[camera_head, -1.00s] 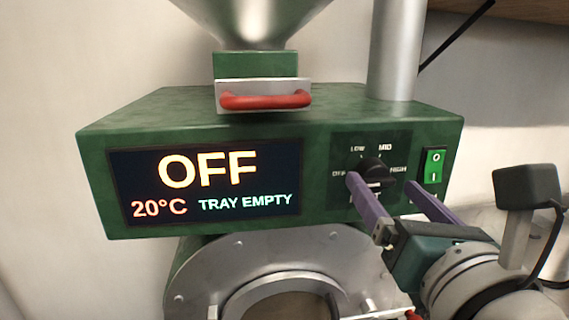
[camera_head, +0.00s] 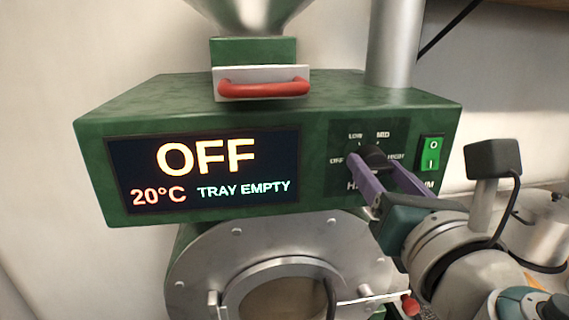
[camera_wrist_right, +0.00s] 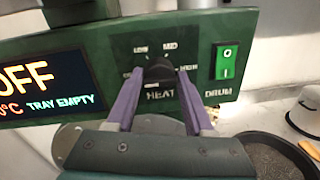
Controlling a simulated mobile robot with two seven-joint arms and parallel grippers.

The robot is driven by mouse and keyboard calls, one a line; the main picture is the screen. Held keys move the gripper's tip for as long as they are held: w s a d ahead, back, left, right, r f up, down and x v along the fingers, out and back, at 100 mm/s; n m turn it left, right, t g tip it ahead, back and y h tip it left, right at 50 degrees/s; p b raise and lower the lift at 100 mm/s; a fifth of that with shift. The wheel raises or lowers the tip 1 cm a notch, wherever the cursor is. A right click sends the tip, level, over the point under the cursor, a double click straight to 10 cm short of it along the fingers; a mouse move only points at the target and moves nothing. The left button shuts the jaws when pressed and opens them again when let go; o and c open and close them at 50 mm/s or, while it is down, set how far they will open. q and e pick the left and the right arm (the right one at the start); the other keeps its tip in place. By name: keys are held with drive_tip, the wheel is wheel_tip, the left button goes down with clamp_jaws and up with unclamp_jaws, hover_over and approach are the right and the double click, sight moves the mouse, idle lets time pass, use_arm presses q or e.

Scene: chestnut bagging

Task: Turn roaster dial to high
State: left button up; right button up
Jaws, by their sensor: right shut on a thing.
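The green roaster (camera_head: 320,95) has a black heat dial (camera_head: 374,156) on its front panel, with OFF, LOW, MID and HIGH marked around it. The dial also shows in the right wrist view (camera_wrist_right: 158,72). My right gripper (camera_head: 374,166) has its purple fingers on either side of the dial and is shut on it; the fingers partly cover the dial, so its exact pointing is hard to read. The display (camera_head: 208,172) reads OFF, 20°C, TRAY EMPTY. My left gripper is not in view.
A green drum switch (camera_head: 431,153) sits right of the dial. A red-handled drawer (camera_head: 262,88) is above the panel, and the round drum door (camera_head: 205,262) is below. In the wrist view, a dark round pan (camera_wrist_right: 272,155) lies at lower right.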

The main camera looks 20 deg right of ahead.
drive_tip(key=shift+a, duration=0.1)
clamp_jaws()
